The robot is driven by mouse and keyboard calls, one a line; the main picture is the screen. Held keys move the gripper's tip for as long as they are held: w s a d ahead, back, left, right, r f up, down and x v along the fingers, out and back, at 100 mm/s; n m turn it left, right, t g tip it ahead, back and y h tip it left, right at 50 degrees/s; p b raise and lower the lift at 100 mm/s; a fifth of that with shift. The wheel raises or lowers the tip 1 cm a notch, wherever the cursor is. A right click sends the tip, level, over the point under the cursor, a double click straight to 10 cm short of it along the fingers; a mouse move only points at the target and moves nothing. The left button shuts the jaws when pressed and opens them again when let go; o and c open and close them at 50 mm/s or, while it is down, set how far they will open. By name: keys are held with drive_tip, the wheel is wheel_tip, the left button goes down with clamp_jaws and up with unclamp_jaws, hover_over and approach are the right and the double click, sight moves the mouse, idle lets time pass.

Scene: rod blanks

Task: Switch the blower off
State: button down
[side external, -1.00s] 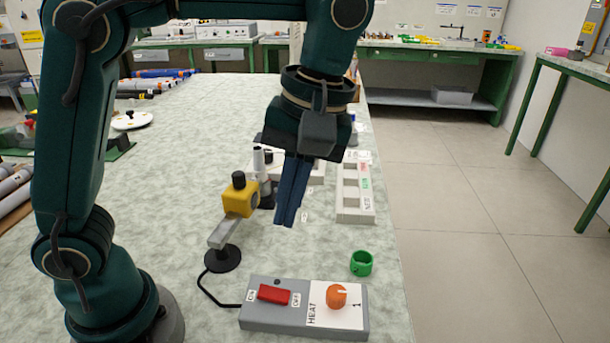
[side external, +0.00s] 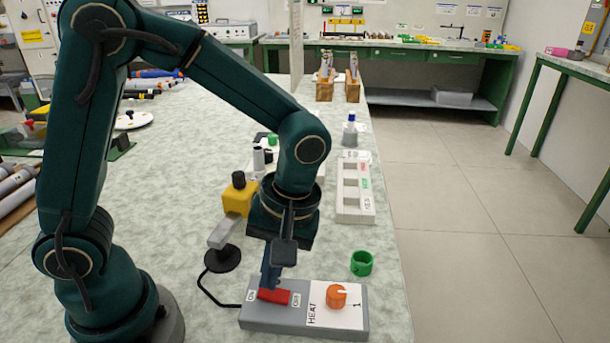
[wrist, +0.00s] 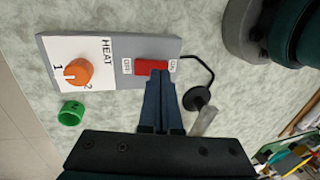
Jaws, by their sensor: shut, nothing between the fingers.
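The grey control box (side external: 255,323) lies at the front of the bench. Its red rocker switch (side external: 278,297) sits between an ON label at left and an OFF label at right; which side is pressed I cannot tell. In the wrist view the red switch (wrist: 151,66) has OFF at left and ON at right. The yellow blower (side external: 237,200) stands behind the box, wired to it. My gripper (side external: 269,284) is shut and empty, pointing down at the switch's ON half. Its tips (wrist: 160,82) overlap the switch's edge in the wrist view; contact is unclear.
An orange HEAT knob (side external: 336,295) is on the box's right part. A green ring (side external: 361,263) lies behind it. A pale slotted tray (side external: 355,214) stands further back. The black cable (side external: 212,295) runs left of the box.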

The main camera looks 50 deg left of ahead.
drive_tip(key=shift+s+a+f, duration=0.1)
drive_tip(key=shift+f, duration=0.55)
drive_tip(key=shift+s+f, duration=0.1)
drive_tip(key=shift+a+f, duration=0.1)
drive_tip(key=shift+f, duration=0.05)
drive_tip(key=shift+w+d, duration=0.55)
drive_tip(key=shift+d, duration=0.1)
drive_tip(key=v, duration=1.4)
